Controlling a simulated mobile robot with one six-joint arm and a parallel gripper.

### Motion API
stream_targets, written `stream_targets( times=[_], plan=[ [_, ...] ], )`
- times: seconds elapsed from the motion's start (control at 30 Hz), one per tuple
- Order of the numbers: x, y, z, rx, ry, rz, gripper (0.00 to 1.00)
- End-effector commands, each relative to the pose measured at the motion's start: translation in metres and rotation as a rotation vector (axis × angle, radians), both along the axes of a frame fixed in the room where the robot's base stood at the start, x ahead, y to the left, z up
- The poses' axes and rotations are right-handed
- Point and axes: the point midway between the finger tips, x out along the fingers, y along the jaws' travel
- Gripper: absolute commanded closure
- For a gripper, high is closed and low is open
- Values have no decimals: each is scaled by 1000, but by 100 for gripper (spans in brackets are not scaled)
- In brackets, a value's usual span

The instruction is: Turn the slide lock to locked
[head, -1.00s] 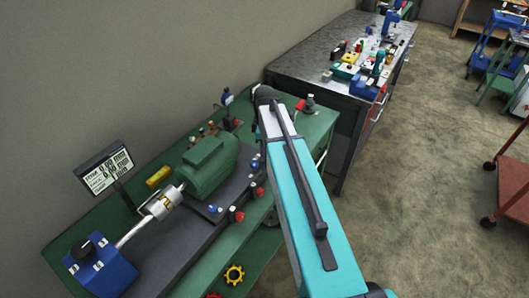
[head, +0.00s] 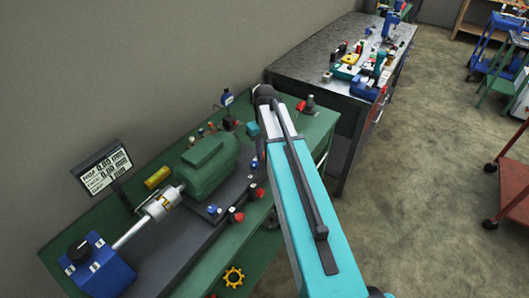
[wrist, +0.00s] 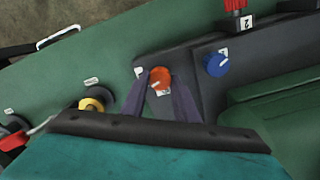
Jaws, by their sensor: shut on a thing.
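In the wrist view, an orange round knob (wrist: 160,78) with a white pointer line sits on the dark machine bed, with small white labels beside it that are too small to read. My gripper (wrist: 160,88) has its two dark fingers on either side of this knob and is shut on it. In the head view my arm covers the knob and most of my gripper; a small teal part of the wrist (head: 252,130) shows beside the arm.
A blue knob (wrist: 217,62) is close to the right of the orange one. A yellow-ringed button (wrist: 92,103) and a red control (wrist: 14,141) lie to the left. The green motor housing (head: 210,163) and a display (head: 103,169) stand on the green bench.

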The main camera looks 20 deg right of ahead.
Motion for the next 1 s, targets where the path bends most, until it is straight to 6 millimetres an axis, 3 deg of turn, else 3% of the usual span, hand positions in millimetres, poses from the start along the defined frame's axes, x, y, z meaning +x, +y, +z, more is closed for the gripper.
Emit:
stream_targets(
  times=[0.43,1.0],
  plan=[
    [0,-1,0,1,0,-291,95],
    [0,0,0,0,0,-342,95]
  ],
)
